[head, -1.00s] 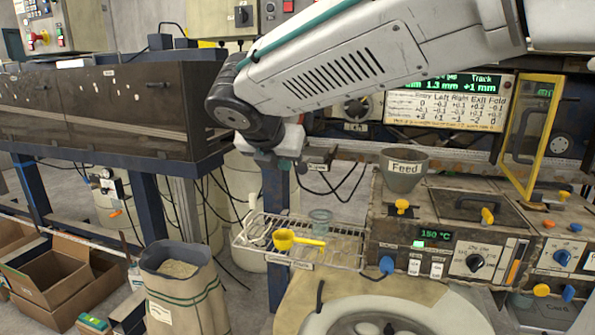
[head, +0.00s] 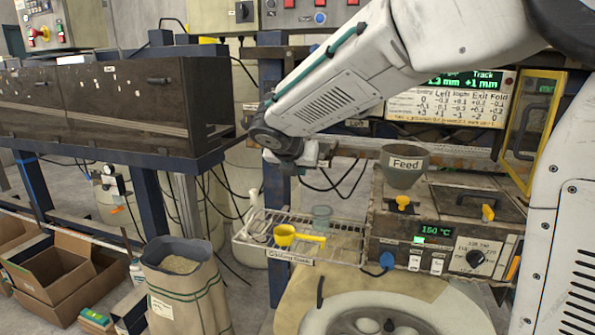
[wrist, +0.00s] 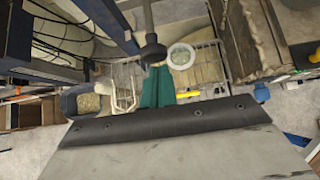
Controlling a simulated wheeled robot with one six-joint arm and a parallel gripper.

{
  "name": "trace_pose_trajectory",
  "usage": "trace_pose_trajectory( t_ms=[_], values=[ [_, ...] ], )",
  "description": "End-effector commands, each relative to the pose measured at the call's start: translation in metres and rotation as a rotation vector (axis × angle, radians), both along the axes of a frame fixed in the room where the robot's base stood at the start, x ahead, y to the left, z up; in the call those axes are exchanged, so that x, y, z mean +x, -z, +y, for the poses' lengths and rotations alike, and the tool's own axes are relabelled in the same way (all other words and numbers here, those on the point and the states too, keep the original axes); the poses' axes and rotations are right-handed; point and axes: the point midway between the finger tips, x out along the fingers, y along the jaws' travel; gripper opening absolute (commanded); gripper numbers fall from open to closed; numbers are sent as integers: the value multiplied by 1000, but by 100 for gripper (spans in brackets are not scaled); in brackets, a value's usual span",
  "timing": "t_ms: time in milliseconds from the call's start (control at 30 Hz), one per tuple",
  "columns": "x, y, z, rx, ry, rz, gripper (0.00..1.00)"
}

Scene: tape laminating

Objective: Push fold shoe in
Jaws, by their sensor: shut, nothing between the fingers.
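My gripper (wrist: 157,76) shows in the wrist view as two teal fingers pressed together, with nothing between them. A dark rod with a rounded black end (wrist: 152,52) reaches down to just above the fingertips in that picture; I cannot tell whether they touch. I cannot tell for sure whether this rod belongs to the fold shoe, and nothing else in view is clearly the fold shoe. In the head view my wrist is in front of the rusty rail behind the feed hopper (head: 404,165), left of the hopper. The fingertips are not clear there.
A wire rack (head: 270,222) holds a yellow scoop (head: 290,236) and a clear cup (head: 321,217) below my wrist. The machine with its 150 °C display (head: 432,229) stands to the right. A long dark housing (head: 100,105) is at left. A yellow-framed guard (head: 525,140) stands at right.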

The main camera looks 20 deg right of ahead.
Motion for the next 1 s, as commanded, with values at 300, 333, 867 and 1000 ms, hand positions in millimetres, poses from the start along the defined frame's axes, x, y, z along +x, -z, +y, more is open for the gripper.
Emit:
trace_pose_trajectory(
  t_ms=[300,333,867,1000],
  values=[
    [2,0,-2,0,1,0,0],
    [4,0,-3,1,2,0,0],
    [93,0,-67,2,2,-1,0],
    [95,-1,-70,-1,1,-2,0]
  ],
)
